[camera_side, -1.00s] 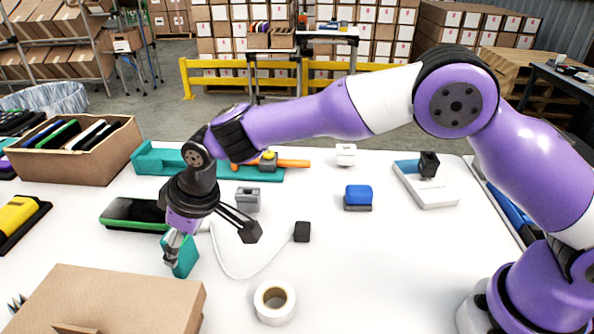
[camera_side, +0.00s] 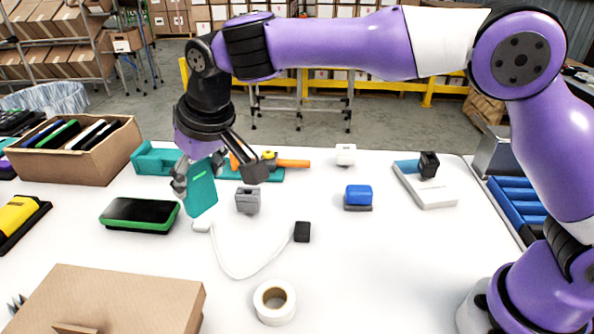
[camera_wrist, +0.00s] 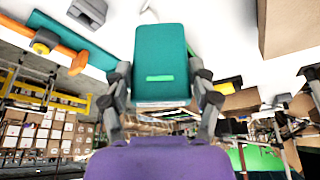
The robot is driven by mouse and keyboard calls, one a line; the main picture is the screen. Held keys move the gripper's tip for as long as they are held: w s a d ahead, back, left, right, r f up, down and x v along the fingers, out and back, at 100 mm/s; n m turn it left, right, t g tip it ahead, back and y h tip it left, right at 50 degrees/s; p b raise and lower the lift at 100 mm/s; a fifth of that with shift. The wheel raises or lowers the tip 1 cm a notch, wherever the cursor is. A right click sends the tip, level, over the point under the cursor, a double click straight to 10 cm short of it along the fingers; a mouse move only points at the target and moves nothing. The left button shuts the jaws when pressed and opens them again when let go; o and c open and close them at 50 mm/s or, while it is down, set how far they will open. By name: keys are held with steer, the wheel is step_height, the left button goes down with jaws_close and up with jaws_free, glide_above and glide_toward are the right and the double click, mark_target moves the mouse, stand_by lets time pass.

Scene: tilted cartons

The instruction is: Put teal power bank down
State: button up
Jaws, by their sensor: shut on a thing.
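The teal power bank (camera_side: 202,190) is a flat slab with a bright green stripe. My gripper (camera_side: 190,180) is shut on it and holds it nearly upright above the white table. In the wrist view, the power bank (camera_wrist: 160,55) sits between the two fingers of my gripper (camera_wrist: 164,90). A white cable ends in a small white plug just below the power bank in the side view; I cannot tell whether they touch.
A green-edged black device (camera_side: 138,215) lies left of the power bank, and a grey block (camera_side: 248,200) stands to its right. A cardboard box (camera_side: 110,300), a tape roll (camera_side: 274,302) and a cable with a black plug (camera_side: 302,232) lie nearer.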

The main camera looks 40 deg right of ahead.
steer(key=s+d+r+m+g+h, duration=0.1)
steer(key=s+d+m+h, duration=0.25)
steer(key=d+m, duration=0.9)
steer(key=shift+n+h, duration=0.35)
steer(key=shift+h, duration=0.1)
steer(key=shift+w+d+f, duration=0.95)
steer(key=shift+d+f, duration=0.85)
steer(key=shift+d, duration=0.2)
steer(key=shift+w+d+f, duration=1)
steer(key=shift+d+f, duration=0.8)
steer(key=shift+d, duration=0.25)
steer(key=shift+w+d+f, duration=0.95)
steer(key=shift+d+f, duration=0.85)
steer(key=shift+d, duration=0.2)
steer(key=o, duration=1.3)
steer(key=shift+f, duration=0.15)
